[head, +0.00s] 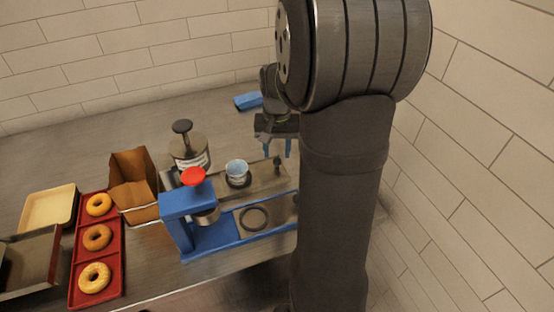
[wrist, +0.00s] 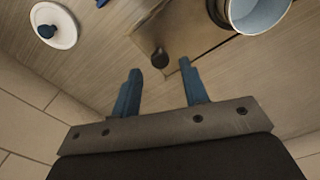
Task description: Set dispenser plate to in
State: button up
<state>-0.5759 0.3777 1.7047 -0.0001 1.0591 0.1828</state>
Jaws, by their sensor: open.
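The blue dispenser (head: 190,208) with a red knob (head: 192,176) stands on the table in the head view. Beside it is a flat grey-brown plate (head: 262,185) with a small dark upright knob (head: 277,161); I take this for the dispenser plate. In the wrist view the knob (wrist: 160,58) stands near the plate's edge (wrist: 205,38). My gripper (head: 279,152) is open and empty above the knob's end of the plate. In the wrist view the knob appears just beyond the gap between the fingertips (wrist: 163,69); contact is not visible. My arm hides the dispenser's right end.
A light-blue cup (head: 237,167) stands close to the knob. A blue block (head: 248,101) lies behind. A white lid (wrist: 54,25) shows in the wrist view.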

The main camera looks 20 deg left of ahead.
aim_at(277, 159)
jog(key=shift+f, duration=2.15)
jog(key=shift+c, duration=0.4)
grip_shut()
